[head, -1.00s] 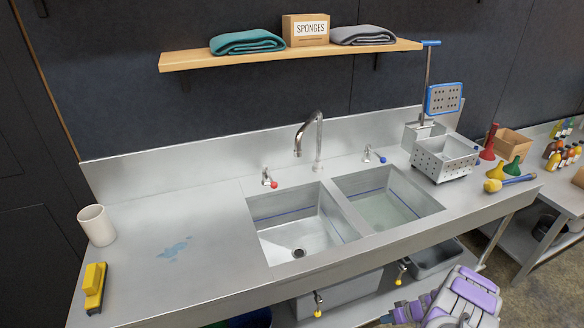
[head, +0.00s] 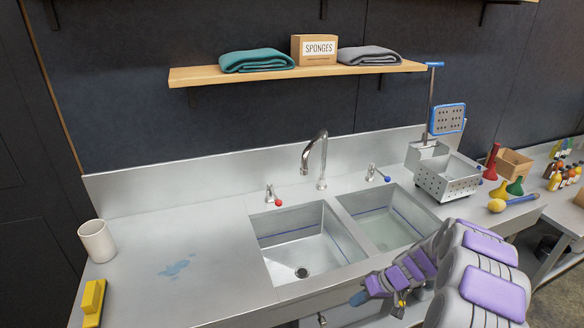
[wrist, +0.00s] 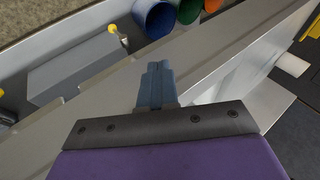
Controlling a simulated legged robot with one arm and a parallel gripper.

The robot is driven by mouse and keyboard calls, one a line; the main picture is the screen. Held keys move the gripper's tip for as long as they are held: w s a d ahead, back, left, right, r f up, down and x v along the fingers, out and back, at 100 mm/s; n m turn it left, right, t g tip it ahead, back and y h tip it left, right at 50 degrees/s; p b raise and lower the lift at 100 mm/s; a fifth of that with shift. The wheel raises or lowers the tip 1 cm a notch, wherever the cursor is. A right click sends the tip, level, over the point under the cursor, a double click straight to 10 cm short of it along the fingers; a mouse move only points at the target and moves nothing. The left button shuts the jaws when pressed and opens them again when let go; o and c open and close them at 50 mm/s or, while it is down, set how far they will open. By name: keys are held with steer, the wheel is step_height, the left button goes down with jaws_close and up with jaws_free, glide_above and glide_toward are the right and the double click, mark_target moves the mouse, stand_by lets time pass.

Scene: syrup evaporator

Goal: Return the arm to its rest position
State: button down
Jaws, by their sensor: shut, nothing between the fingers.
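My arm shows purple and grey at the lower right of the head view, in front of the sink counter. My gripper (head: 358,298) is at the arm's left end, near the counter's front edge below the sink basins. In the wrist view the blue-grey fingers (wrist: 155,84) are together, with nothing between them. The steel counter (head: 215,225) has a left basin (head: 300,250) and a right basin (head: 385,222), which my arm partly covers.
A white cup (head: 97,240), a yellow brush (head: 93,298) and a blue smear (head: 178,267) are on the counter's left. A perforated steel basket (head: 447,182) stands at the right. A faucet (head: 320,165) rises behind the basins. Below the counter, the wrist view shows coloured buckets (wrist: 157,15).

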steer(key=s+a+r+g+h, duration=0.1)
steer(key=s+a+r, duration=0.4)
steer(key=s+r, duration=0.4)
steer(key=s+a+r+g+h, duration=0.2)
steer(key=s+a+r, duration=0.2)
steer(key=s+r, duration=0.5)
steer(key=s+d+r+m+h, duration=0.1)
steer(key=s+d+r+h, duration=0.1)
steer(key=s, duration=0.8)
steer(key=s+d+r+m+h, duration=0.2)
steer(key=s+d+r, duration=0.1)
steer(key=s, duration=0.7)
steer(key=shift+s+r, duration=0.2)
steer(key=shift+s, duration=0.15)
steer(key=shift+a, duration=0.1)
steer(key=shift+a, duration=0.4)
steer(key=shift+d, duration=0.3)
